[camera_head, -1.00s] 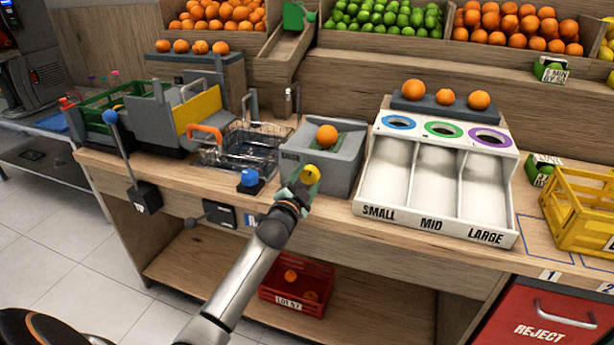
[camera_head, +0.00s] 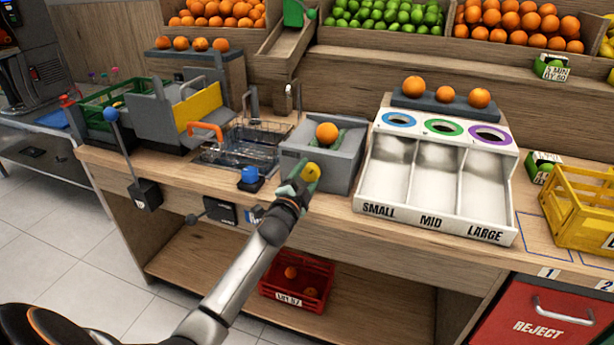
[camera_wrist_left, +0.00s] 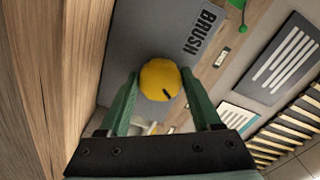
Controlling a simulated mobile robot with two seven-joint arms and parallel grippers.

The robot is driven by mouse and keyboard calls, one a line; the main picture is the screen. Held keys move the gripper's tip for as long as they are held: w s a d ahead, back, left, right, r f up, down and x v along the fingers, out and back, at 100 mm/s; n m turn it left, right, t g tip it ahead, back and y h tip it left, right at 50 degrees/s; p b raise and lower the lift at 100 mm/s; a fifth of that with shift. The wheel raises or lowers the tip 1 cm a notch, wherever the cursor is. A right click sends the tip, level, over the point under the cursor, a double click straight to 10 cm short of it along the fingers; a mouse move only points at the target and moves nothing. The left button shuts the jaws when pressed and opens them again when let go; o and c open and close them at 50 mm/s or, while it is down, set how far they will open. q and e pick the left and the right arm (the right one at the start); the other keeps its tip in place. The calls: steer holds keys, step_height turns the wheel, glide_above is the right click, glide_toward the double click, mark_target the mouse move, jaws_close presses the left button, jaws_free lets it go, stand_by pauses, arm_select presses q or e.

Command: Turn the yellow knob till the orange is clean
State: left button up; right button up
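The yellow knob (camera_head: 311,169) is on the front of the grey box marked BRUSH (camera_head: 343,175). An orange (camera_head: 327,132) sits in the top of this box, between dark green strips that look like brushes. My left gripper (camera_head: 306,172) is at the knob. In the left wrist view, its two green fingers (camera_wrist_left: 160,78) lie close against both sides of the knob (camera_wrist_left: 160,80), which has a dark mark on its face. The BRUSH label (camera_wrist_left: 199,32) appears tilted there. My right gripper is not in view.
A wire basket (camera_head: 243,148) and a blue button (camera_head: 250,176) are left of the box. A white sorting tray (camera_head: 362,205) stands to its right. A red crate (camera_head: 297,302) is on the shelf below.

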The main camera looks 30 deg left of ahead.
arm_select(q)
steer(key=o, duration=0.4)
steer(key=v, duration=1.2)
steer(key=shift+s, duration=0.3)
